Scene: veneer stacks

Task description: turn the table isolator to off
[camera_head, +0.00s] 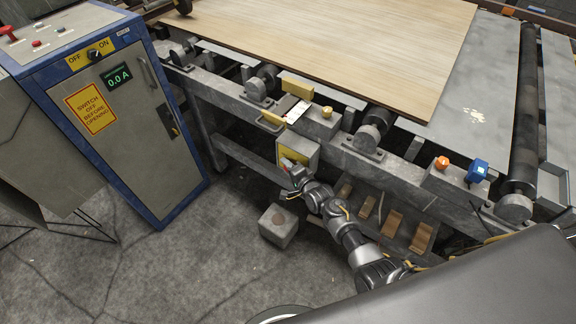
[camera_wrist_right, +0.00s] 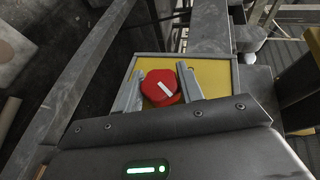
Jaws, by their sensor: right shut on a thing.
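The table isolator is a red knob (camera_wrist_right: 158,87) with a white bar mark, on a yellow plate (camera_wrist_right: 213,75). In the right wrist view the bar lies crosswise, its right end slightly raised. My right gripper (camera_wrist_right: 159,92) is shut on the red knob, one finger on each side. In the head view the grey box (camera_head: 298,148) with the yellow face hangs on the table's side rail. My right gripper (camera_head: 288,167) is at the lower left of that face and largely covers the knob. My left gripper is not in view.
A blue-edged cabinet (camera_head: 150,150) with its own OFF/ON switch (camera_head: 95,54) and a 0.0 A display stands at left. A veneer sheet (camera_head: 340,40) lies on the table. An orange button (camera_head: 441,163) and blue device (camera_head: 478,169) sit on the rail. A grey block (camera_head: 279,229) is on the floor.

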